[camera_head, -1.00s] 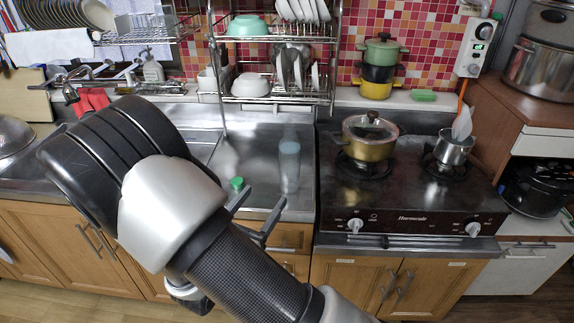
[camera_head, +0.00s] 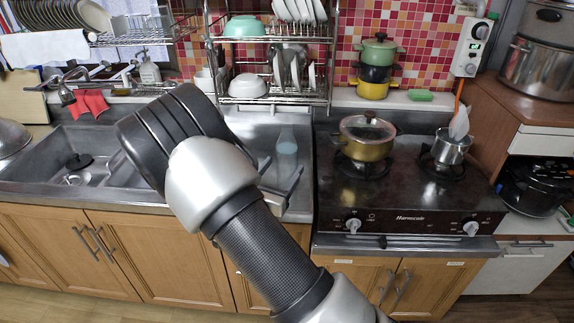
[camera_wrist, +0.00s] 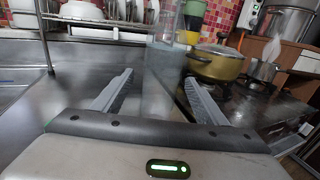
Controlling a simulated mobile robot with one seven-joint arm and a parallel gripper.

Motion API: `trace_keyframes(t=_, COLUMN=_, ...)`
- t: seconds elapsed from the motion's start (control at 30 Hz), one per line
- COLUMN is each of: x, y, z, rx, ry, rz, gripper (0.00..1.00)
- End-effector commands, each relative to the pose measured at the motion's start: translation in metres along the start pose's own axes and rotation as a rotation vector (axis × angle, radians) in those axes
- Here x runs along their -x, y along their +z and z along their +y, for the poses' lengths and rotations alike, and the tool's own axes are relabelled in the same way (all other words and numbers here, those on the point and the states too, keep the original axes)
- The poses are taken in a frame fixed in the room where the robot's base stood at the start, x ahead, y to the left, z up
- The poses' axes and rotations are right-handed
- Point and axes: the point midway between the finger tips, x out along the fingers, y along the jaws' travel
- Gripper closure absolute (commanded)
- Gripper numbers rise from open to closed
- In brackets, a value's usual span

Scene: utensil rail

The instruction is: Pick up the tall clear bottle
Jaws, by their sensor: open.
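The tall clear bottle (camera_head: 287,155) stands upright on the steel counter, left of the stove. In the wrist view the see-through bottle (camera_wrist: 162,85) rises between the two fingers, and its top runs up past the fingertips. My gripper (camera_head: 282,176) is open, with its fingers pointing at the bottle and one on either side of it in the picture. In the wrist view my gripper (camera_wrist: 159,78) shows a gap around the bottle. I cannot tell how deep the bottle sits between the fingers. The arm hides part of the counter left of it.
A stove (camera_head: 410,190) with a gold pot (camera_head: 366,147) and a small steel pot (camera_head: 450,150) stands to the right. A dish rack (camera_head: 270,100) with bowls and plates rises behind. A sink (camera_head: 95,165) and red cloth (camera_head: 90,103) are at left.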

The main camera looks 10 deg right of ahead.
Motion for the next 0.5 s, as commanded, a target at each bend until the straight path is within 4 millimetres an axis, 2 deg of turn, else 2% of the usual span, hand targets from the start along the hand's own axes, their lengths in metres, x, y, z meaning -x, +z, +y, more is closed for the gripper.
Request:
trace_keyframes(t=0.2, x=-0.033, y=0.001, z=-0.003, rx=-0.001, ry=-0.003, rz=0.000, gripper=0.33)
trace_keyframes(t=0.43, x=-0.036, y=0.001, z=-0.002, rx=0.000, ry=-0.001, rz=0.000, gripper=0.33)
trace_keyframes(t=0.47, x=-0.035, y=0.001, z=-0.002, rx=0.000, ry=-0.001, rz=0.000, gripper=0.35)
trace_keyframes(t=0.5, x=-0.035, y=0.001, z=-0.002, rx=0.000, ry=-0.001, rz=0.000, gripper=0.42)
